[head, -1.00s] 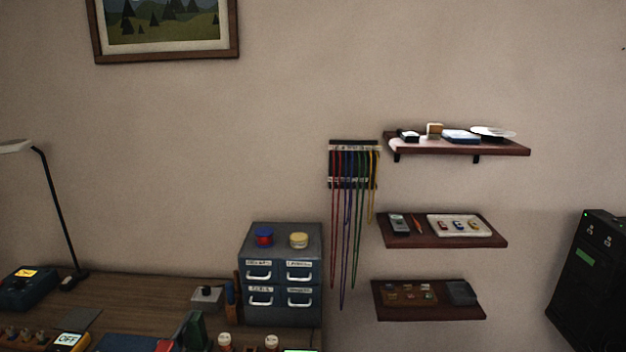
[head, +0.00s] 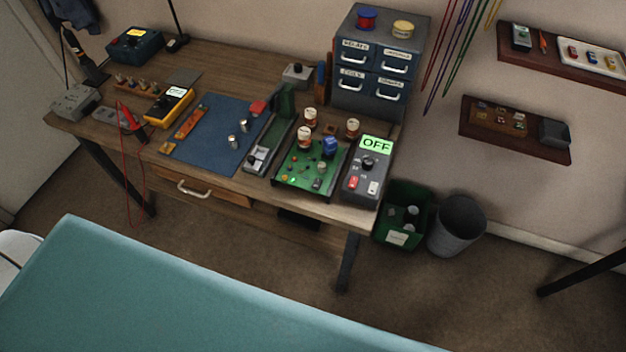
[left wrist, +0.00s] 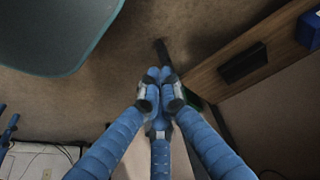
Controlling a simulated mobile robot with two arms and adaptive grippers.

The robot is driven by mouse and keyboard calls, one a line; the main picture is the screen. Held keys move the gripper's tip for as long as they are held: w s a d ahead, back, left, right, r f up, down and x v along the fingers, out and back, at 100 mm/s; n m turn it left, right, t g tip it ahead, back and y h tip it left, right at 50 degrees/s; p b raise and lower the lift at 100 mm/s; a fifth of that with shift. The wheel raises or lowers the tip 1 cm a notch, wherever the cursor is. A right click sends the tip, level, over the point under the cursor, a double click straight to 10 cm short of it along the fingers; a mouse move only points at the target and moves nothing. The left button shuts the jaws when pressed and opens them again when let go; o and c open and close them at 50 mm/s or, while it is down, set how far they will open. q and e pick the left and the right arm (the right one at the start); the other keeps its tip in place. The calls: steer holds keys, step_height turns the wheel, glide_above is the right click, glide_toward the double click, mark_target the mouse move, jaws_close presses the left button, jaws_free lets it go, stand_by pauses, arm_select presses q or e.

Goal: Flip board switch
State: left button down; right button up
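A green circuit board (head: 298,178) sits near the front right edge of the wooden workbench. It carries small coloured parts, too small to tell which is its switch. Next to it on the right is a grey box (head: 361,190) with a dark knob, a red and a white switch, and a lit green display (head: 376,144) reading OFF. In the left wrist view my left gripper (left wrist: 159,76) has blue fingers whose tips meet, with nothing visible between them. The bench drawer front shows there at the right. Neither gripper is in the head view.
The workbench (head: 220,75) also bears a blue mat (head: 200,150), a yellow meter (head: 169,107) and a drawer cabinet (head: 372,95). A green bin (head: 390,232) and a grey bin (head: 457,226) stand right of it. A teal surface (head: 180,290) fills the front; floor lies between.

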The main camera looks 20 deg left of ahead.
arm_select(q)
steer(key=w+d+r+t, duration=0.2)
steer(key=w+r, duration=0.5)
steer(key=r, duration=0.4)
steer(key=w+d+r+t, duration=0.25)
steer(key=w+r, duration=0.35)
steer(key=r, duration=0.4)
steer(key=w+a+r+n+t, duration=0.1)
steer(key=w+a+r+t, duration=0.1)
steer(key=r, duration=1)
steer(key=w+a+r+n+t, duration=0.1)
steer(key=w+a+r+t, duration=0.1)
steer(key=r, duration=1)
steer(key=shift+w+a+r+y+b, duration=0.2)
steer(key=shift+a+y+b, duration=0.25)
steer(key=shift+a, duration=0.1)
steer(key=shift+w+t, duration=0.1)
steer(key=shift+t, duration=0.15)
steer(key=p, duration=0.2)
glide_above(314, 187)
step_height(314, 187, down, 4)
steer(key=shift+r, duration=0.15)
steer(key=f, duration=0.1)
steer(key=s+f, duration=0.1)
steer(key=shift+f, duration=0.4)
steer(key=shift+s+f, duration=0.1)
steer(key=shift+f, duration=0.55)
